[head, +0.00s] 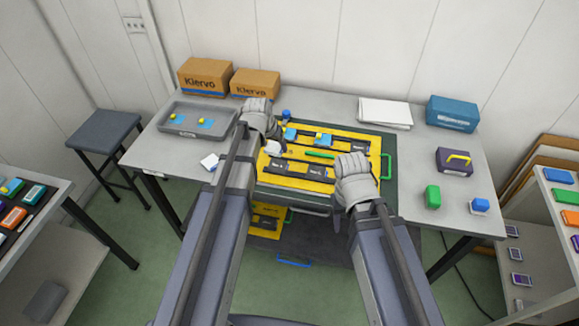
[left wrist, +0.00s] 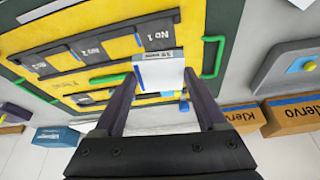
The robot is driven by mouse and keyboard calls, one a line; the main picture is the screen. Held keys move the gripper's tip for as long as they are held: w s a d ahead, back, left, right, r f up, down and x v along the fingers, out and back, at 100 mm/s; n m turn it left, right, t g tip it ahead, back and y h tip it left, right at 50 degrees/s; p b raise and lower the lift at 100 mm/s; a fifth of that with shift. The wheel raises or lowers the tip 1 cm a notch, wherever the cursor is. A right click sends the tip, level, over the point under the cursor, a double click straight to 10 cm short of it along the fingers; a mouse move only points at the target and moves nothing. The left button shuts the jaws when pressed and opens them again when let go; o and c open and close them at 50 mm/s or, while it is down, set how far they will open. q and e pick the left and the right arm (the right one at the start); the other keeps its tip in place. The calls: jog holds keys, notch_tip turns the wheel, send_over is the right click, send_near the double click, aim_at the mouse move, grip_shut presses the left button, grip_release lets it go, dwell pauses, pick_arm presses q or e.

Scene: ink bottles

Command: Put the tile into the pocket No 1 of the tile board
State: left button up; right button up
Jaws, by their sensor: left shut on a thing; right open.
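The tile, white with a blue edge and small print (left wrist: 160,73), is held between the fingertips of my left gripper (left wrist: 163,85). It also shows as a small white piece in the head view (head: 273,147). The yellow tile board (head: 290,182) lies on the table with dark labelled pockets. Pocket No 1 (left wrist: 152,36) is the rightmost of its row in the left wrist view. The tile is beside it, overlapping its edge in that view; I cannot tell the height gap. My left gripper (head: 270,137) is over the board's left side. My right gripper (head: 354,172) is open over its right side.
A green bar (head: 320,155) lies across the board's middle. Cardboard boxes (head: 205,77) stand behind. A purple case (head: 454,161) and a green bottle (head: 432,196) stand at right.

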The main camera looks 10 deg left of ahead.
pick_arm(q)
jog(key=shift+w+d+r, duration=0.1)
jog(key=shift+d+r, duration=0.15)
jog(key=shift+w+r+n+p, duration=0.25)
jog(key=shift+r+n+p, duration=0.15)
jog(key=shift+n+p, duration=0.3)
jog(key=shift+f, duration=0.15)
jog(key=b, duration=0.7)
send_over(278, 164)
jog(key=s, duration=0.2)
jog(key=f, duration=0.6)
jog(key=shift+w+f, duration=0.1)
jog(key=shift+w, duration=0.1)
jog(key=shift+f, duration=0.1)
notch_tip(278, 164, down, 4)
jog(key=b, duration=0.3)
jog(key=shift+r, duration=0.25)
jog(key=shift+f+b, duration=0.15)
jog(key=shift+b, duration=0.2)
jog(key=o, duration=1.4)
